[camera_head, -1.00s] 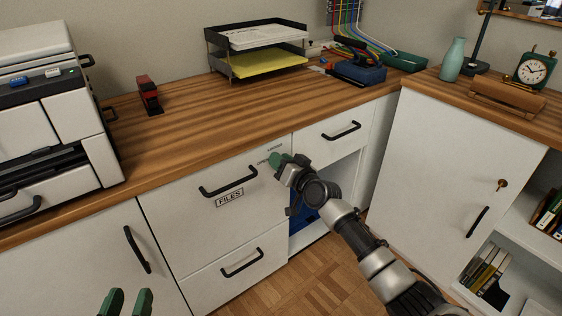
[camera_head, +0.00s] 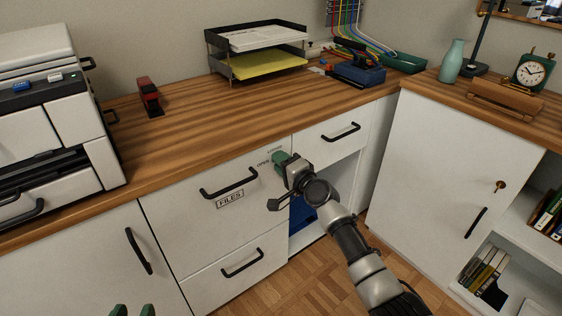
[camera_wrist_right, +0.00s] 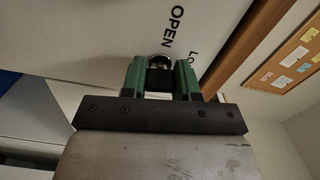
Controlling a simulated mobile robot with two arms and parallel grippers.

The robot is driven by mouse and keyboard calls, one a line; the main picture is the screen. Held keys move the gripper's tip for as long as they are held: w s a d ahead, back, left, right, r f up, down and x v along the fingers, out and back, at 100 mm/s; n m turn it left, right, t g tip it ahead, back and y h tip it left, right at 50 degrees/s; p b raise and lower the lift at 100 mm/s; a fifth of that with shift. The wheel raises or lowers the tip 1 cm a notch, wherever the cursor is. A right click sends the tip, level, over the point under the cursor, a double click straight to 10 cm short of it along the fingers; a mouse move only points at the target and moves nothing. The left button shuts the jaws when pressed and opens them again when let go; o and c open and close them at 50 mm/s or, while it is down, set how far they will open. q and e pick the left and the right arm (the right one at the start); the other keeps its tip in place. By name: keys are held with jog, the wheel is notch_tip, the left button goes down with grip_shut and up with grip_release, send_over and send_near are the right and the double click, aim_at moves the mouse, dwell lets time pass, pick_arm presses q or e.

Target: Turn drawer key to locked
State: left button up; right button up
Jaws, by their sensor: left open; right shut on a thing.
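The white file drawer (camera_head: 170,213) is closed, with a black handle and a FILES label. My right gripper (camera_head: 281,158) is at its upper right corner, under the desktop edge. In the right wrist view, the green fingers (camera_wrist_right: 161,82) are shut on the dark drawer key (camera_wrist_right: 160,77). The round metal lock (camera_wrist_right: 159,59) shows just beyond the fingertips. The printed word OPEN (camera_wrist_right: 176,30) is readable, and a second word starting with "Lo" (camera_wrist_right: 191,56) is partly hidden by a finger. My left gripper (camera_head: 133,311) is open and empty at the bottom edge, only its green fingertips visible.
A wooden desktop (camera_head: 180,125) holds a printer (camera_head: 50,120), a red stapler (camera_head: 150,97) and a paper tray (camera_head: 258,50). A white cabinet (camera_head: 450,160) with its own brass key (camera_head: 500,186) stands at the right. Open floor (camera_head: 300,275) lies in front.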

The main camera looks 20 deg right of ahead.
pick_arm(q)
jog(key=shift+s+a+f+g, duration=0.15)
jog(key=shift+s+f+g, duration=0.2)
jog(key=shift+f+g, duration=0.25)
pick_arm(e)
jog(key=shift+m, duration=0.9)
jog(key=o, duration=0.9)
pick_arm(q)
jog(key=s+a+f+g+y+p, duration=0.2)
jog(key=s+a+f+g+p, duration=0.1)
jog(key=s+f+g, duration=0.2)
jog(key=shift+s+g, duration=0.8)
jog(key=shift+s, duration=0.15)
pick_arm(e)
jog(key=shift+v, duration=5.4)
pick_arm(q)
jog(key=shift+f, duration=0.1)
